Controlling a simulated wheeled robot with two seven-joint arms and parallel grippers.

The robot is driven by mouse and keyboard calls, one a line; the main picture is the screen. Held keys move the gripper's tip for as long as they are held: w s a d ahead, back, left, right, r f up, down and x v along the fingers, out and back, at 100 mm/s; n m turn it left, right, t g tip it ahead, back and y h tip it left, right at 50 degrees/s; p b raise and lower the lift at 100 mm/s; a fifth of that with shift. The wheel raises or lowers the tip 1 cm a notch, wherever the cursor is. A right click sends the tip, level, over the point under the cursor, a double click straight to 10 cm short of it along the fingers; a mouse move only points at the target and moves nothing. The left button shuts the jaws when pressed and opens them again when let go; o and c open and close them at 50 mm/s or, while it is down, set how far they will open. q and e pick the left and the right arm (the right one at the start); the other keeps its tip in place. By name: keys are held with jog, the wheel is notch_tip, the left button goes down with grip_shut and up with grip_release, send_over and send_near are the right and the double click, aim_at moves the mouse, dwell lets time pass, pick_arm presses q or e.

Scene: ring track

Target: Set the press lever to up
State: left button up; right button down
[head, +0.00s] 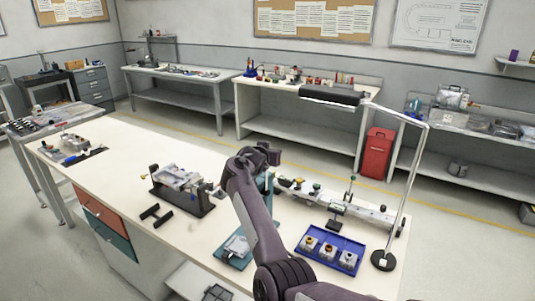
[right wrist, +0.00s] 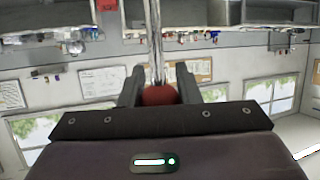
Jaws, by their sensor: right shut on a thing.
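The press is mostly hidden behind my right arm in the head view; parts of its teal base (head: 236,249) show beside the forearm. My right gripper (head: 262,152) is raised over the bench at the press. In the right wrist view, the two dark fingers of my right gripper (right wrist: 160,84) are shut on a red ball knob (right wrist: 158,96). The knob sits on the end of a shiny metal lever rod (right wrist: 154,40). The lever's pivot cannot be seen, and its angle cannot be told clearly. My left gripper is not in view.
A blue tray (head: 316,262) with several small white blocks lies right of my arm. Behind it is a long white rail fixture (head: 365,208), beside a lamp (head: 415,170). A dark fixture (head: 181,190) stands left of my arm. The bench front left is mostly clear.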

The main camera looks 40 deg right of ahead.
jog(key=c, duration=1.5)
grip_release()
jog(key=shift+s+d+f, duration=0.1)
jog(key=shift+s+f, duration=0.15)
jog(key=shift+f, duration=0.5)
jog(key=shift+o, duration=1.2)
jog(key=shift+d, duration=0.15)
jog(key=shift+o, duration=0.9)
jog(key=shift+w+d, duration=0.25)
jog(key=shift+d, duration=0.05)
jog(key=b+v, duration=0.1)
jog(key=v, duration=0.7)
jog(key=shift+b, duration=0.4)
jog(key=shift+d, duration=0.1)
